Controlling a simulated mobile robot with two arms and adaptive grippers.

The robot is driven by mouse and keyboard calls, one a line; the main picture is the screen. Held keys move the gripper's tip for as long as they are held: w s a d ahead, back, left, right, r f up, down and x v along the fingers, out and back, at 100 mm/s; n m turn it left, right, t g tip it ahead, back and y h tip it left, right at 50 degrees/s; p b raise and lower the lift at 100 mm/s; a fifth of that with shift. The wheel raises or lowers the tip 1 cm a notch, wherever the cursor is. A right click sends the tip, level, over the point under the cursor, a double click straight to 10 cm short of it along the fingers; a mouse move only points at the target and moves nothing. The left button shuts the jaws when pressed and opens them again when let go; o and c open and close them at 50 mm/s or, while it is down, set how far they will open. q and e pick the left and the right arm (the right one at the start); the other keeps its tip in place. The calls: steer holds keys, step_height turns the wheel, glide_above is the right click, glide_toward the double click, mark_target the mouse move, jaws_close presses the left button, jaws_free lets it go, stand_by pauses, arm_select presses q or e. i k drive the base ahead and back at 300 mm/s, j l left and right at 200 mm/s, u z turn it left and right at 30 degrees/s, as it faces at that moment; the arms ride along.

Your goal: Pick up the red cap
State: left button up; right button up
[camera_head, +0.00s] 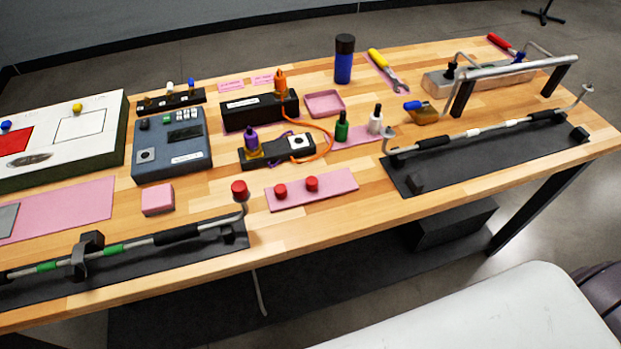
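Three red caps are in the head view. One red cap (239,187) is larger and sits at the raised, bent end of the left tube (160,238). Two smaller red caps, a left one (280,191) and a right one (312,184), stand apart on a pink mat (340,183) near the table's front edge. All three are unobstructed. Neither of my grippers is in view, and nothing is seen touching the caps.
The wooden table (350,215) is crowded. A pink block (157,199) and grey-blue device (171,146) stand left of the caps. Behind are a black box (262,112) with an orange cable and green (342,127) and white (375,119) bottles. A black mat (480,165) bears another tube at right.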

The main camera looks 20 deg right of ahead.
mark_target(312, 181)
steer(key=u, duration=1.85)
steer(key=z, duration=2.4)
steer(key=l, duration=0.4)
steer(key=i+l, duration=0.15)
steer(key=l, duration=0.25)
